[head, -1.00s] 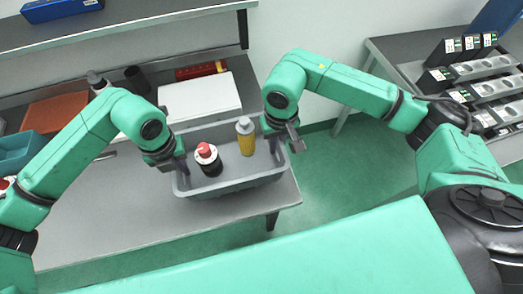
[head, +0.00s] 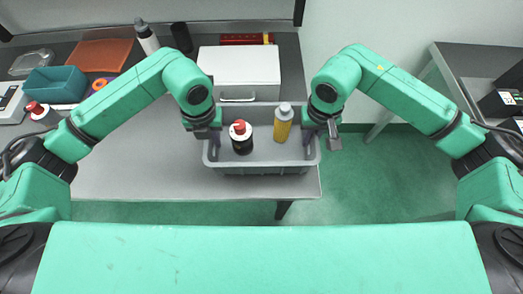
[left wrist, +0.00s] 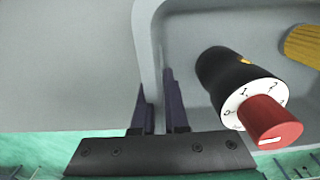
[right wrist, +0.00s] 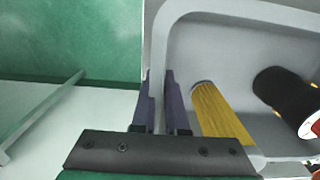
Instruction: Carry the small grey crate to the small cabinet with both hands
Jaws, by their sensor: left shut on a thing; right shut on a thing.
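The small grey crate (head: 265,160) is in front of me over the right front part of the grey bench, and I cannot tell whether it touches the top. My right gripper (head: 312,138) is shut on the right wall, seen in the right wrist view (right wrist: 160,105). I cannot make out which piece is the small cabinet.
Behind the crate stands a white box (head: 238,72). A teal bin (head: 55,84), an orange tray (head: 98,55) and a white-and-black bottle (head: 147,38) are on the bench to the left. Green floor (head: 370,175) is free to the right, up to another grey table (head: 470,65).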

